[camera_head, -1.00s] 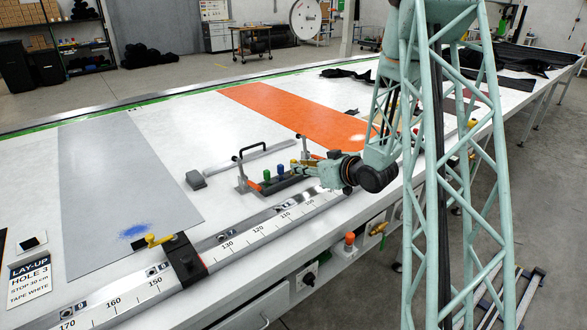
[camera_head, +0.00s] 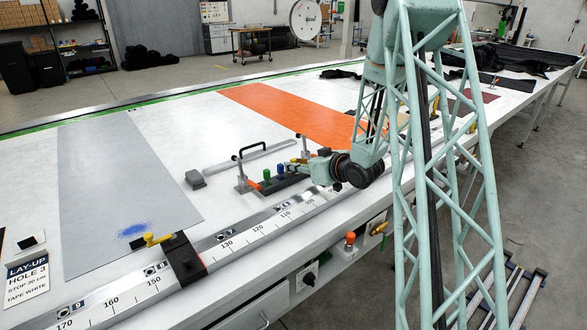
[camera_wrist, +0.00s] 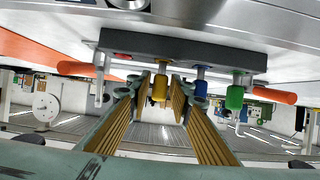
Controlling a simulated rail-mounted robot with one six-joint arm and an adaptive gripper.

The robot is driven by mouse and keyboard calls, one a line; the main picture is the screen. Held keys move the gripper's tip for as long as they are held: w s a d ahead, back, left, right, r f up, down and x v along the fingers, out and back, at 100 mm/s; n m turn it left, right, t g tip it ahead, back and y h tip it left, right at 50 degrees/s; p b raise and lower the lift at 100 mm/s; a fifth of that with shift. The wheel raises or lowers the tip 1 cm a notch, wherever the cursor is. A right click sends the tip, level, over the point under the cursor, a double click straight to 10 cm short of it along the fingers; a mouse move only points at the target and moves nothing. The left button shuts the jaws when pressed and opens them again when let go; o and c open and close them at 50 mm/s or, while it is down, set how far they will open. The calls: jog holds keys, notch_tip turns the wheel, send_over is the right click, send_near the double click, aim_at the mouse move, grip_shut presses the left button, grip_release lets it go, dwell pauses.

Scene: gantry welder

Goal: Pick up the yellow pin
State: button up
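The yellow pin (camera_wrist: 160,88) stands in a dark grey block (camera_wrist: 225,57) in the wrist view, where the picture is upside down. My gripper (camera_wrist: 161,92) is open, with one finger on each side of the yellow pin. I cannot tell whether either finger touches it. In the head view, my gripper (camera_head: 294,165) is at the right end of the block (camera_head: 289,187), and its fingers largely hide the yellow pin. A blue pin (camera_wrist: 201,82) and a green pin (camera_wrist: 235,97) stand beside the yellow one in the same block.
The block has orange-tipped handles (camera_wrist: 275,96) at its ends. A black bar handle (camera_head: 250,146) rises close to the block. A scale rail (camera_head: 226,246) with a yellow-levered stop (camera_head: 182,258) runs along the table's front edge. The grey sheet (camera_head: 115,190) lies flat at the left.

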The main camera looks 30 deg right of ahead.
jog(key=shift+w+f, duration=0.1)
jog(key=shift+w, duration=0.25)
dwell(0.3)
jog(key=c, duration=0.6)
